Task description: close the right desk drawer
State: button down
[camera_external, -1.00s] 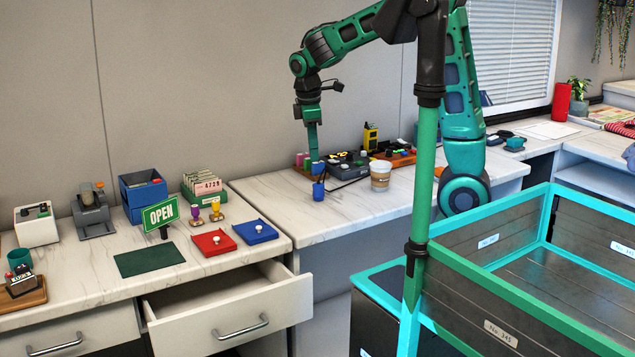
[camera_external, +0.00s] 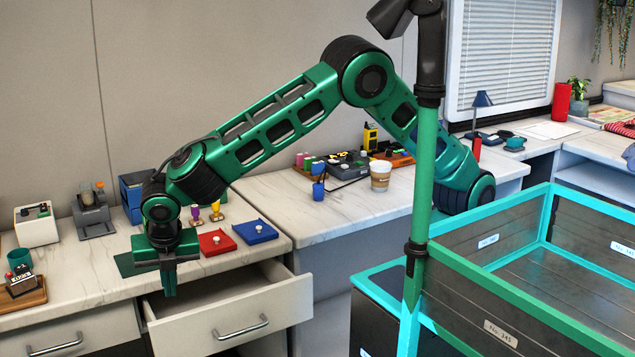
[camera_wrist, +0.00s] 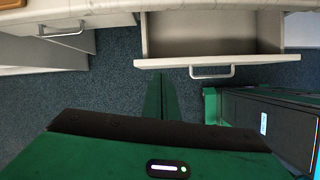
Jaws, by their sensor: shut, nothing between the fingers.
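The right desk drawer (camera_external: 290,312) is pulled out from under the white marbled desktop, and its inside shows. It has a silver bar handle (camera_external: 240,328) on its front. My gripper (camera_external: 169,292) is shut and empty, pointing down near the left end of the drawer front. In the wrist view my shut fingers (camera_wrist: 162,98) are on the room side of the open drawer (camera_wrist: 215,62), below its handle (camera_wrist: 212,71) in the picture. I cannot tell whether they touch the drawer front.
The left drawer (camera_external: 85,335) beside it looks shut. Red (camera_external: 216,242) and blue (camera_external: 255,232) trays lie on the desktop above. A cyan-edged crate (camera_external: 500,270) stands to the right. Blue-grey carpet (camera_wrist: 115,85) lies open below the fingers.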

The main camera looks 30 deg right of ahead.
aim_at(148, 309)
jog(key=s+a+f+n, duration=0.2)
jog(key=s+a, duration=0.1)
jog(key=s, duration=0.3)
jog(key=x, duration=0.3)
jog(key=w+x, duration=0.1)
jog(key=x, duration=0.3)
jog(key=w+x, duration=0.1)
jog(key=x, duration=0.3)
jog(key=shift+w+a+r, duration=0.1)
jog(key=shift+a+r, duration=0.25)
jog(key=shift+r, duration=0.1)
jog(key=shift+w, duration=0.75)
jog(key=w, duration=1.1)
jog(key=shift+w, duration=0.4)
